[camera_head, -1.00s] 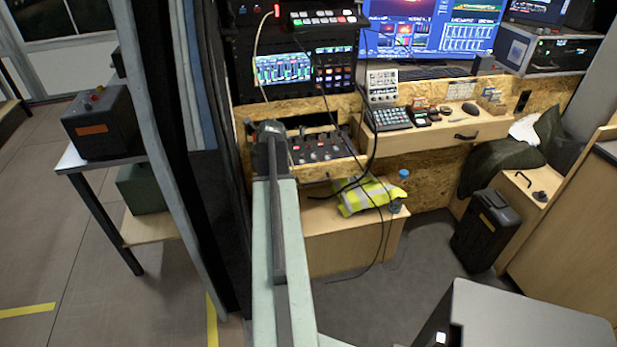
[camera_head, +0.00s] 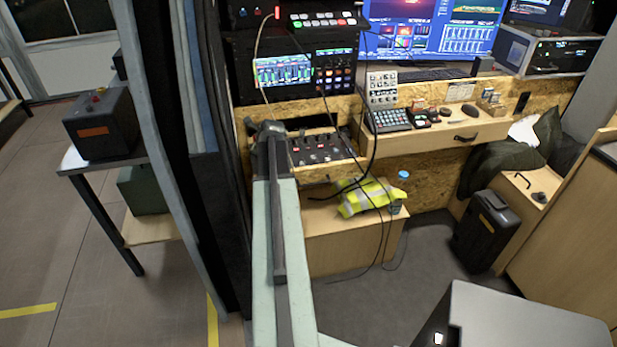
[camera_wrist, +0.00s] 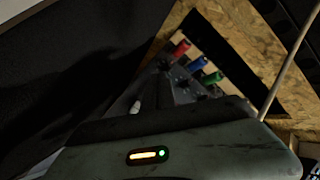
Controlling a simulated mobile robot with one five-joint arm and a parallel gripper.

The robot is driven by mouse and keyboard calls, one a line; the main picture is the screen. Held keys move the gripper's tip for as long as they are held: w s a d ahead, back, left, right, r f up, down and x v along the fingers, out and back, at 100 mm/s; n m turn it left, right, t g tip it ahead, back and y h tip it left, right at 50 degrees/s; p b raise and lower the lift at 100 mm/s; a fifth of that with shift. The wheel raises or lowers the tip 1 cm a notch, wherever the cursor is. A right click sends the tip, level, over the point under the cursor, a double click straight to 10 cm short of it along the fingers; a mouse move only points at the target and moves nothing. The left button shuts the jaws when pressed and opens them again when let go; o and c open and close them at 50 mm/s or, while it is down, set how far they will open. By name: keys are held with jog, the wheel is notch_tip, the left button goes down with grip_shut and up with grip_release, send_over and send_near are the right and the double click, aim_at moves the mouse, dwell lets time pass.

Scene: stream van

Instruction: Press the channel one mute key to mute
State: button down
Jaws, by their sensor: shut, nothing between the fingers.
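A dark control panel (camera_head: 322,149) with several small knobs and keys, some red and white, sits in the open wooden drawer below the rack. In the wrist view, red (camera_wrist: 180,48), blue (camera_wrist: 197,65) and green (camera_wrist: 212,78) caps stand on a panel beyond my gripper. My gripper (camera_head: 269,128) is at the left end of the panel in the head view, shut and empty. Its tips are dark and hard to make out in the wrist view. I cannot tell whether they touch the panel. No key can be read as the channel one mute key.
A dark rack with a lit screen (camera_head: 283,72) stands above the drawer. A thin cable (camera_wrist: 283,70) and black cords hang nearby. A dark curtain (camera_head: 222,190) is close on the left. A keypad (camera_head: 388,119) lies on the desk at right.

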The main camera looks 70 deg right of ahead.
notch_tip(320, 180, up, 6)
jog(key=p, duration=0.6)
